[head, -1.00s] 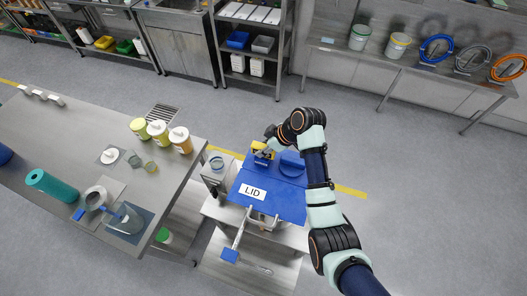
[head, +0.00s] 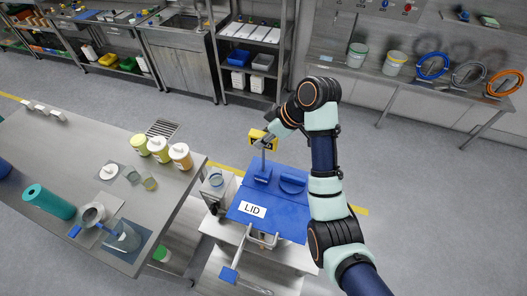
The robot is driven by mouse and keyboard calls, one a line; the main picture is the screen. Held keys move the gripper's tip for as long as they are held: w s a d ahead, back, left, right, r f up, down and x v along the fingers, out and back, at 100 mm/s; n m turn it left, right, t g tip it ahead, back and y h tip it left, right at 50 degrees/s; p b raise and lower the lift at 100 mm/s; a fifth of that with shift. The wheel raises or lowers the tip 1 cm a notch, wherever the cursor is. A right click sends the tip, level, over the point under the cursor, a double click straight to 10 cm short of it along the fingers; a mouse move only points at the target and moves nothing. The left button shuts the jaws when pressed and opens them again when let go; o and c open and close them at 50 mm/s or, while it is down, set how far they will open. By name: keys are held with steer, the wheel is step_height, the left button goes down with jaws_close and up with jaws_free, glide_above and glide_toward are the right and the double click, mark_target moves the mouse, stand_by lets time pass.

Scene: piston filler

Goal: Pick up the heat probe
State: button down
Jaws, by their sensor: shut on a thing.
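The heat probe has a yellow head (head: 257,135) and a thin grey stem below it, in the head view. My gripper (head: 268,139) is shut on the probe and holds it upright above the back left part of the blue lid (head: 282,212). My fingers partly hide where they meet the probe. The stem runs down to a blue raised part of the lid; I cannot tell whether its tip is clear of it.
The lid, with a white LID label (head: 252,210), covers the steel filler. A clear container (head: 216,178) stands left of it. A steel table (head: 60,150) at left holds bottles and jugs. Open floor lies to the right.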

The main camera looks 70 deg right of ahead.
step_height(320, 180, up, 14)
steer(key=p, duration=1.2)
steer(key=shift+f, duration=0.1)
